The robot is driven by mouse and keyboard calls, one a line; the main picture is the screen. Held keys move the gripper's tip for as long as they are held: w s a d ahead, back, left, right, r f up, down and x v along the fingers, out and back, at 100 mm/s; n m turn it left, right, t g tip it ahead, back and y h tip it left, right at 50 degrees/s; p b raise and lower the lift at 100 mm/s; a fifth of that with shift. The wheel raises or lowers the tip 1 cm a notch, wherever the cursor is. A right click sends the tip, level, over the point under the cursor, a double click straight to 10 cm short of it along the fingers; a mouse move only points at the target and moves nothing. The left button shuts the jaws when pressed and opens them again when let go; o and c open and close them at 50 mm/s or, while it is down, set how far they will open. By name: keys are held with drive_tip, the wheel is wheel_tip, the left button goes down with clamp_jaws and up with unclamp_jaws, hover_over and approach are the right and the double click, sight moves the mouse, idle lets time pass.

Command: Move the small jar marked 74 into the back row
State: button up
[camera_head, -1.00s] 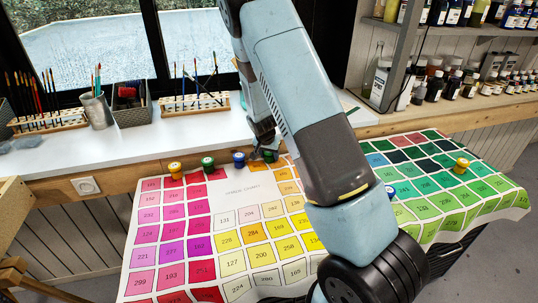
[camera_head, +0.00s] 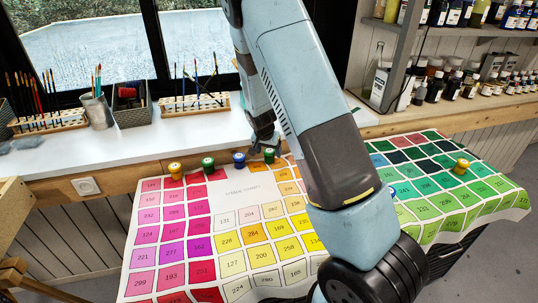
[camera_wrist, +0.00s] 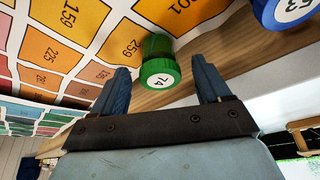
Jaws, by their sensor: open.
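The small green jar marked 74 (camera_wrist: 160,74) shows in the wrist view between the two fingers of my gripper (camera_wrist: 160,85). Space shows on both sides of it, so the fingers are open and apart from it. In the head view the green jar (camera_head: 269,155) stands at the chart's back edge, at the right end of a row of jars. My gripper (camera_head: 265,140) is just behind and above it.
The blue jar (camera_wrist: 290,10) is close at the upper right of the wrist view. A colour chart cloth (camera_head: 240,187) covers the table. A yellow jar (camera_head: 461,165) stands on its right part. My arm hides the chart's middle. Brush racks (camera_head: 50,122) stand on the white counter behind.

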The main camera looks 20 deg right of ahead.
drive_tip(key=s+r+n+y, duration=0.1)
drive_tip(key=s+r+n, duration=0.1)
drive_tip(key=s+r, duration=1)
drive_tip(key=s+r+n+y, duration=0.15)
drive_tip(key=s+r, duration=0.55)
drive_tip(key=r, duration=0.9)
drive_tip(key=s+r+n+t, duration=0.1)
drive_tip(key=s+r, duration=0.2)
drive_tip(key=s, duration=0.6)
drive_tip(key=s+r+n+t, duration=0.1)
drive_tip(key=s+r, duration=0.3)
drive_tip(key=s, duration=0.6)
drive_tip(key=shift+d+n, duration=0.15)
drive_tip(key=shift+n, duration=0.5)
